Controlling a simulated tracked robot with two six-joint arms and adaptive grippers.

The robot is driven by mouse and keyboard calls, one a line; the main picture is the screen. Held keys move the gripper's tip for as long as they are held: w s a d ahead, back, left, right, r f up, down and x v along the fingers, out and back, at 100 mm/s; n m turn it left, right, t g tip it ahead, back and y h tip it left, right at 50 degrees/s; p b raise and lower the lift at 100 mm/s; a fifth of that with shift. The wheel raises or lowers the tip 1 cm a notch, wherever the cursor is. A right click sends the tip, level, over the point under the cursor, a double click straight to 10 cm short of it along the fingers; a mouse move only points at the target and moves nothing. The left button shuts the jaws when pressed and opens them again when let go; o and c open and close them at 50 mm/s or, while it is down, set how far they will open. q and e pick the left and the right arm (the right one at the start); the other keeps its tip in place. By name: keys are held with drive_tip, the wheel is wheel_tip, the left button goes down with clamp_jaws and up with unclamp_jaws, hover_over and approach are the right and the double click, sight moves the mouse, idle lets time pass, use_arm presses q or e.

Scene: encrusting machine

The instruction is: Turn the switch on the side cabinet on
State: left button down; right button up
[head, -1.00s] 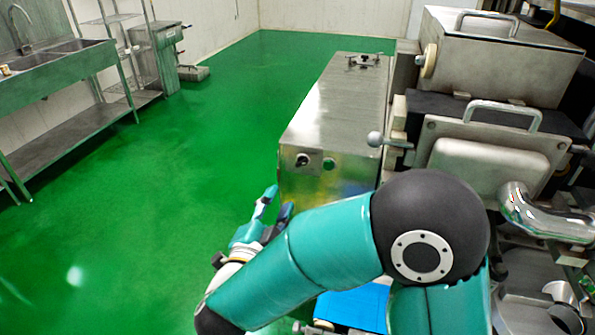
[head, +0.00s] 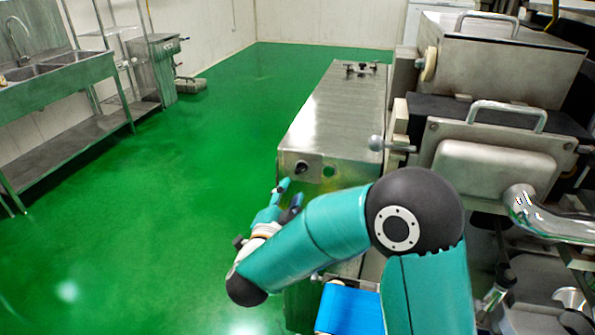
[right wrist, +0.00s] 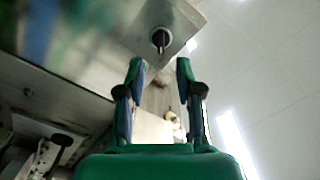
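The side cabinet (head: 335,115) is a long metal box right of the middle in the head view. Its switch (head: 302,167) is a dark knob on a light round plate on the near end face. In the right wrist view the switch (right wrist: 160,40) shows as a black knob on a square metal face, just beyond and between the fingertips. My right gripper (head: 289,193) is just below and left of the switch in the head view. Its two teal fingers are spread apart with nothing between them, as the right wrist view also shows (right wrist: 160,66). My left gripper is out of view.
The encrusting machine (head: 490,150), with handles and a protruding ball-ended lever (head: 377,142), stands close on the right. A blue belt (head: 350,308) lies below my arm. Green floor (head: 150,220) is clear on the left.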

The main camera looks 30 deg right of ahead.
sight(300, 172)
drive_tip(key=p+x, duration=0.1)
drive_tip(key=x, duration=0.6)
drive_tip(key=shift+w+d+p, duration=0.15)
drive_tip(key=shift+p, duration=0.15)
clamp_jaws()
